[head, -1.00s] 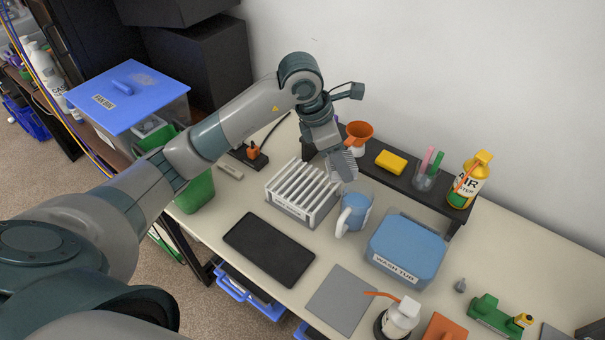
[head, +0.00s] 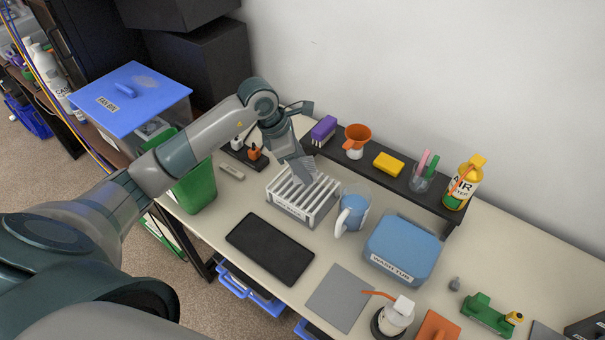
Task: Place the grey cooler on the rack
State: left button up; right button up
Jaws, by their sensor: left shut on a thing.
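The grey cooler (head: 305,174) is a small finned block in the head view. My left gripper (head: 297,160) is shut on it from above. The cooler appears over the back part of the white slotted rack (head: 291,208), which stands on the table. I cannot tell whether the cooler touches the rack's slats or hangs just above them. The gripper's fingertips are partly hidden behind its own body. My right gripper is not in view.
A jug of blue liquid (head: 352,212) stands close to the rack's right, with a blue wash tub (head: 404,250) beyond. A dark flat mat (head: 269,249) lies in front. A black shelf (head: 402,179) behind holds a purple brush (head: 323,130), orange funnel (head: 357,138) and yellow sponge (head: 389,164).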

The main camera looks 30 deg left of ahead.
pick_arm(q)
jog(key=shift+f+p, duration=0.8)
jog(key=shift+f, duration=1.2)
jog(key=shift+f, duration=0.15)
jog(key=o, duration=1.2)
jog(key=shift+c, duration=0.2)
